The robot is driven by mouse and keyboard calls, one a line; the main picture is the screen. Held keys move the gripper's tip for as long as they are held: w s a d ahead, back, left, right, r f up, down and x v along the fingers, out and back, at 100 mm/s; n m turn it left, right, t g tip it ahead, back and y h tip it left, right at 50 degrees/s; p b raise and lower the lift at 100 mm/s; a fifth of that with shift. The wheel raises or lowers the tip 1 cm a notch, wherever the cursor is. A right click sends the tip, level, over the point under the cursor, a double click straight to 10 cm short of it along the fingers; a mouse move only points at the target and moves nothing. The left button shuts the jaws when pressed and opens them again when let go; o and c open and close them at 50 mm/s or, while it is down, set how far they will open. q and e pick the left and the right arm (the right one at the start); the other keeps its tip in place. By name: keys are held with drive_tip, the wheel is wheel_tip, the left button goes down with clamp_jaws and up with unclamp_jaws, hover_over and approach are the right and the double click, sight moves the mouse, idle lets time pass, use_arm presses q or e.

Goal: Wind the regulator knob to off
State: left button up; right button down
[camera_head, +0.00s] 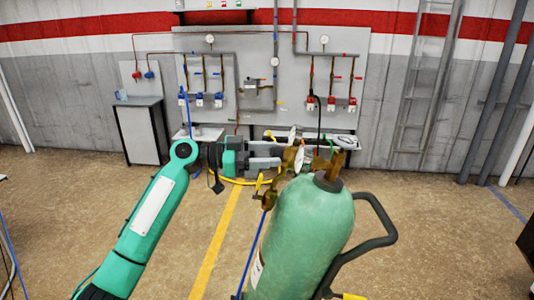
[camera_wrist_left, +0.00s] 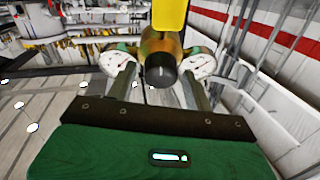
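The brass regulator (camera_head: 300,160) is mounted at the top of a green gas cylinder (camera_head: 313,235). In the left wrist view its black round knob (camera_wrist_left: 162,71) faces the camera, with a white dial gauge on each side, the left gauge (camera_wrist_left: 112,62) and the right gauge (camera_wrist_left: 202,66). My left gripper (camera_head: 283,155) is open, its fingers pointing at the regulator. In the left wrist view the two fingers (camera_wrist_left: 160,82) stand either side of the knob with gaps visible; contact is not apparent. My right gripper is not in view.
A dark cart handle (camera_head: 388,225) sticks out right of the cylinder. A panel (camera_head: 250,80) with pipes and valves is on the back wall, and a grey cabinet (camera_head: 143,130) stands left of it. A yellow part (camera_wrist_left: 170,14) is above the knob. Open floor lies on both sides.

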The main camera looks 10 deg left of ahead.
use_arm(q)
drive_tip(key=c, duration=0.7)
drive_tip(key=shift+n, duration=0.3)
drive_tip(key=shift+c, duration=0.2)
drive_tip(key=shift+n+t+b, duration=0.3)
drive_tip(key=shift+n+b, duration=0.2)
drive_tip(key=shift+n, duration=0.3)
drive_tip(key=shift+n+t, duration=0.3)
drive_tip(key=shift+n, duration=0.6)
drive_tip(key=shift+r+n+t+y, duration=0.1)
drive_tip(key=shift+n+t+y, duration=0.35)
drive_tip(key=shift+n, duration=0.95)
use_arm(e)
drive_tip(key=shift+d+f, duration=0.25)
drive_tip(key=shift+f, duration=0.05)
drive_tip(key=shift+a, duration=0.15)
use_arm(q)
drive_tip(key=o, duration=1)
drive_tip(key=shift+g, duration=0.25)
